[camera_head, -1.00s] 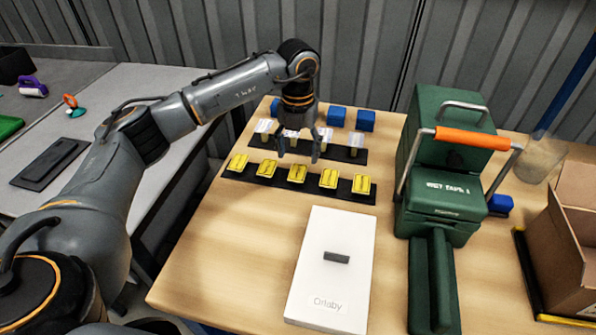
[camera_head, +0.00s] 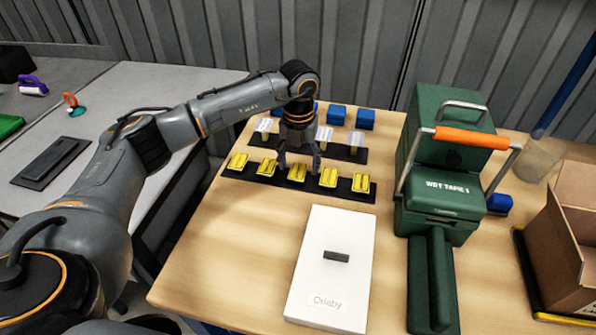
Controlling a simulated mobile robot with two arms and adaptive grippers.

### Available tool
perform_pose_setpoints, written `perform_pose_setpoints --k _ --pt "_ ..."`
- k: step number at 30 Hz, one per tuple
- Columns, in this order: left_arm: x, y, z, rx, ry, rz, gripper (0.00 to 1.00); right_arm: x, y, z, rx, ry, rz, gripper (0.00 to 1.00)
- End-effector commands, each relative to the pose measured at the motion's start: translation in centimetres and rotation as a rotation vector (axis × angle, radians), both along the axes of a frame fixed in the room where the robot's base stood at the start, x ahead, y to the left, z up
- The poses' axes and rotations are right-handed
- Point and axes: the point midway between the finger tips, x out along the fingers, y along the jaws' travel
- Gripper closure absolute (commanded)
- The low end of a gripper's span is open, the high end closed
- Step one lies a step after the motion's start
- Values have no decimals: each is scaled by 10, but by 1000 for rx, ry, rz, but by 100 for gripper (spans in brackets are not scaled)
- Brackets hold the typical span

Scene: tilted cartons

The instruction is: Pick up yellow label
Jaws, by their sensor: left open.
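Several yellow labels (camera_head: 297,170) stand in a row on a black strip (camera_head: 343,190) on the wooden table. My left gripper (camera_head: 298,162) points down over the row, just behind the middle label. It is open, with a finger to each side of that label, and I cannot tell whether it touches it. Nothing is held in it. My right gripper is not in view.
Behind is a second black strip with clear-white labels (camera_head: 356,138), partly hidden by my arm, and blue blocks (camera_head: 365,119). A white box (camera_head: 328,284) lies in front. A green tape machine (camera_head: 440,190) and an open carton (camera_head: 575,235) stand right.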

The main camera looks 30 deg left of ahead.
Motion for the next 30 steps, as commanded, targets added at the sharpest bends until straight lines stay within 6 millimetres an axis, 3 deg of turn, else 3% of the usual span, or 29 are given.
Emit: perform_pose_setpoints --k 9,16,30 --pt "0 0 -1 0 0 0 36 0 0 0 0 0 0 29" --pt "0 0 -1 0 0 0 72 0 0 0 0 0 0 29" --pt "0 0 4 0 -1 0 72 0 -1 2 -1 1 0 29"
